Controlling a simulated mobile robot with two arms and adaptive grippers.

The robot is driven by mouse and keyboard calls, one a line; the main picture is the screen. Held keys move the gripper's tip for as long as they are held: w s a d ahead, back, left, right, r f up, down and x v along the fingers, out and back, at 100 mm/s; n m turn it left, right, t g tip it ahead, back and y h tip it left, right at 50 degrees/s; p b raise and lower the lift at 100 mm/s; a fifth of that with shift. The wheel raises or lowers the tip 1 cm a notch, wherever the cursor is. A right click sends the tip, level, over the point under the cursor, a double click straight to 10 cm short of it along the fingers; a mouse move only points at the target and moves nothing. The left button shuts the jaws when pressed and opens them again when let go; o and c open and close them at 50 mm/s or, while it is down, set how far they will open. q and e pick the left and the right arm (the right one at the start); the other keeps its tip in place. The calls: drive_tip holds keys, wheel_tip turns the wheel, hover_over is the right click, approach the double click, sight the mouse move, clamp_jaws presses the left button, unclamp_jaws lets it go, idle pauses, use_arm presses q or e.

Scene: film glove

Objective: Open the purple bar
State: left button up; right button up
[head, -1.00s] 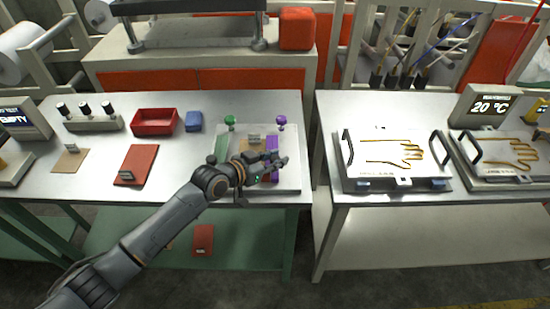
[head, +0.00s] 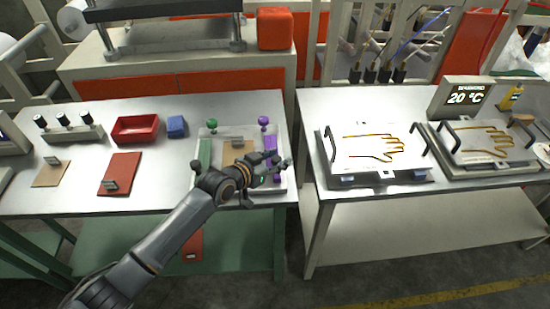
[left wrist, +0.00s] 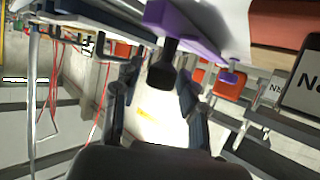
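The purple bar (head: 271,144) lies along the right side of a pale plate (head: 233,194) on the left table, with a purple knob (head: 263,121) at its far end. My left gripper (head: 280,164) is over the bar's near part and hides some of it. In the left wrist view the purple bar (left wrist: 200,38) runs across the top, and a dark knob (left wrist: 162,74) sticks out from it. The open left fingers (left wrist: 155,92) stand on either side of this knob; I cannot tell whether they touch it. My right gripper is not in view.
A green bar (head: 205,153) with a green knob (head: 211,124) lies on the plate's left side, beside a brown sheet (head: 236,146). A red tray (head: 135,129) and blue block (head: 177,127) stand further left. Glove frames (head: 373,175) stand on the right table.

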use_arm(q)
drive_tip(key=v, duration=1.2)
drive_tip(key=shift+f, duration=0.15)
idle(0.3)
